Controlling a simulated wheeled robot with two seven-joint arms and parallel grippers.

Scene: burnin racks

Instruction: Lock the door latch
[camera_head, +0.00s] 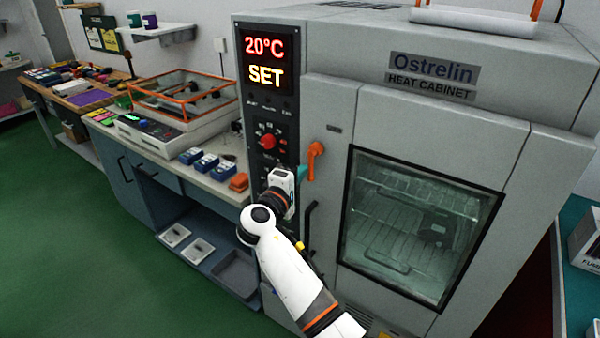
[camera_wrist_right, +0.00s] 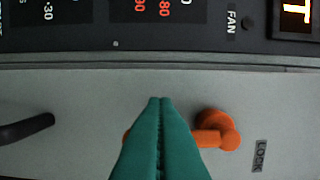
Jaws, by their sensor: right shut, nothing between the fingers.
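The orange door latch (camera_head: 316,154) is on the heat cabinet (camera_head: 345,110), near the left edge of its door. Its lever hangs down from the pivot. In the right wrist view the latch (camera_wrist_right: 216,130) lies partly behind my fingers, and a LOCK label is beyond its pivot end. My right gripper (camera_head: 304,171) has teal fingers, shut and empty, beside the lever. In the right wrist view the gripper (camera_wrist_right: 160,100) overlaps the lever; I cannot tell whether it touches. The cabinet door (camera_head: 343,105) looks closed. My left gripper is out of view.
A black door handle (camera_head: 308,228) is below the latch. A control panel with a red knob (camera_head: 268,142) is to the left of the door. A side bench (camera_head: 225,187) with blue boxes and an orange item stands left of the cabinet. Green floor is clear at left.

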